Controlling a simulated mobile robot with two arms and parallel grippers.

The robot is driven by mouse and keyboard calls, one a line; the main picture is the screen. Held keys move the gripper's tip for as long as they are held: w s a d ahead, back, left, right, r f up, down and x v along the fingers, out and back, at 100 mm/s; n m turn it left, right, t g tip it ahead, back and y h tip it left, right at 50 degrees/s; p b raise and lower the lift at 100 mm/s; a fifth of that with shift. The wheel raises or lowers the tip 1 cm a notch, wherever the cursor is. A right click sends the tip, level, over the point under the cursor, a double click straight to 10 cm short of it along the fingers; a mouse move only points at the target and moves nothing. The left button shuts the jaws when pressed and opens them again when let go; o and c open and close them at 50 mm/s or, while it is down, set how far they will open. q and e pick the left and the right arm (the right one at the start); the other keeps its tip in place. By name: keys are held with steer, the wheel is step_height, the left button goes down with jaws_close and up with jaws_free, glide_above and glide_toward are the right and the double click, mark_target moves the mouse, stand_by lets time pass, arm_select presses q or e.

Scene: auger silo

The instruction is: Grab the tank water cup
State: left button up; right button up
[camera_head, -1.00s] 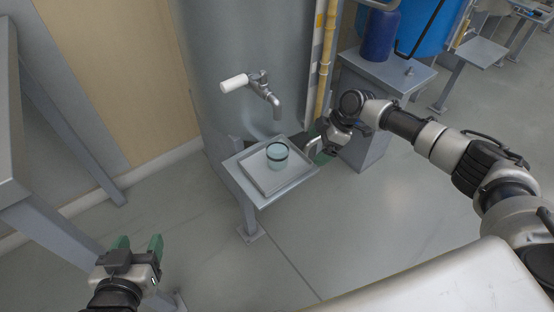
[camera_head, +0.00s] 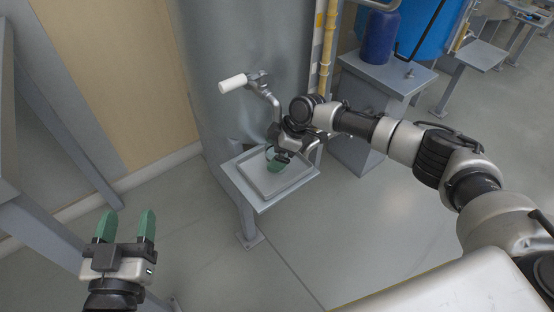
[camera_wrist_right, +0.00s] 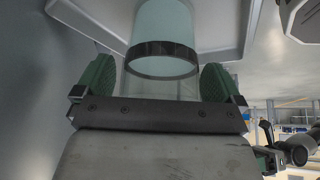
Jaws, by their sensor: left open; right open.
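The tank water cup (camera_wrist_right: 162,35) is pale, clear teal with a dark band. In the right wrist view it stands between the two green fingers of my right gripper (camera_wrist_right: 158,80), with a gap visible on each side. In the head view my right gripper (camera_head: 277,160) is over the tray under the tap and hides most of the cup. My right gripper is open around the cup. My left gripper (camera_head: 126,228) is open and empty at the lower left, away from the cup.
A grey tray stand (camera_head: 255,185) holds the cup below a tap (camera_head: 262,88) with a white handle, on the grey tank (camera_head: 225,60). A grey cabinet (camera_head: 385,75) with a blue canister (camera_head: 381,36) stands to the right. Open floor lies in front.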

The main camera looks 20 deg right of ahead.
steer(key=shift+a+f, duration=0.1)
steer(key=shift+c, duration=0.4)
steer(key=c, duration=1)
steer(key=shift+r, duration=0.2)
